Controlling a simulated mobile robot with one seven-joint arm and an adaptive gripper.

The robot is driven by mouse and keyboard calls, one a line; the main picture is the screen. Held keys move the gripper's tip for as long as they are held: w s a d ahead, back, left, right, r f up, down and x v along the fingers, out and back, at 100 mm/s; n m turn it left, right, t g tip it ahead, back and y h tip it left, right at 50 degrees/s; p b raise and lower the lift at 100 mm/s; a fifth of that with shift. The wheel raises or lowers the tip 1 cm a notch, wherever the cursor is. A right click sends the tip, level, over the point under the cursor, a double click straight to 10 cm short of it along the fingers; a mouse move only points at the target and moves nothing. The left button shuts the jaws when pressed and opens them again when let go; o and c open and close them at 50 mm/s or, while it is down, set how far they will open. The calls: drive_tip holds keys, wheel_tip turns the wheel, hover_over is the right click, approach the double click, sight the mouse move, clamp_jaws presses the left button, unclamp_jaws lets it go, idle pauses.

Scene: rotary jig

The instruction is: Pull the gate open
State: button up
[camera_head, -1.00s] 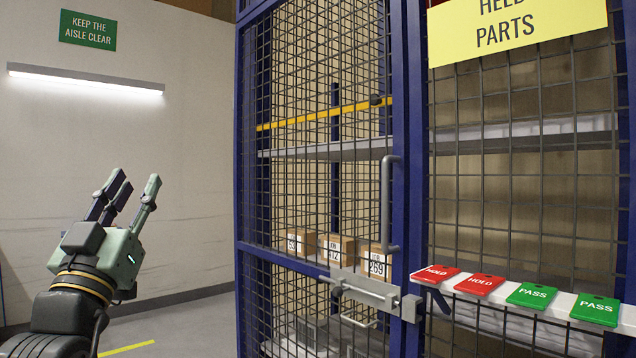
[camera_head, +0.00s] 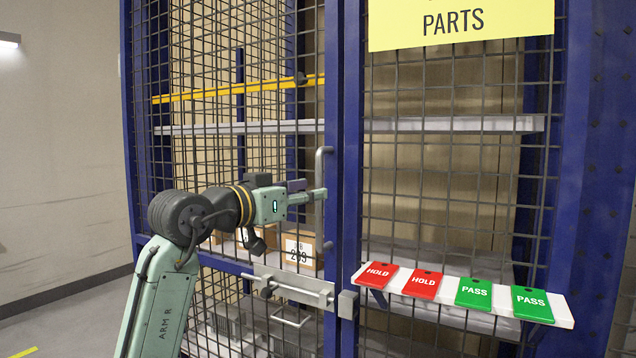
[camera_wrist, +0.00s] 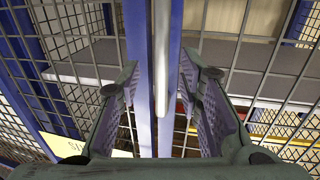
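The gate (camera_head: 215,262) is a blue-framed mesh panel that looks shut against the blue post (camera_head: 349,150). Its grey vertical pull handle (camera_head: 321,168) stands near its right edge and also shows in the wrist view (camera_wrist: 161,55). A grey slide bolt (camera_head: 292,287) sits below the handle, close to a block on the post; whether its rod enters the block is unclear. My gripper (camera_head: 318,192) is at the handle's height. In the wrist view my gripper (camera_wrist: 158,82) is open, with the bar showing between its spread fingers; contact is not visible.
A white ledge (camera_head: 562,310) with red HOLD and green PASS tags juts out right of the post. A yellow sign (camera_head: 460,22) hangs above it. Behind the mesh are shelves (camera_head: 450,124) and boxes (camera_head: 301,250). Open floor (camera_head: 60,325) lies at the left.

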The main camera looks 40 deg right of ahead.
drive_tip(key=shift+w+d+p, duration=0.25)
drive_tip(key=shift+d+p, duration=0.05)
drive_tip(key=shift+d, duration=0.7)
drive_tip(key=shift+w+d+p, duration=0.25)
drive_tip(key=shift+d, duration=0.75)
drive_tip(key=shift+c, duration=0.3)
clamp_jaws()
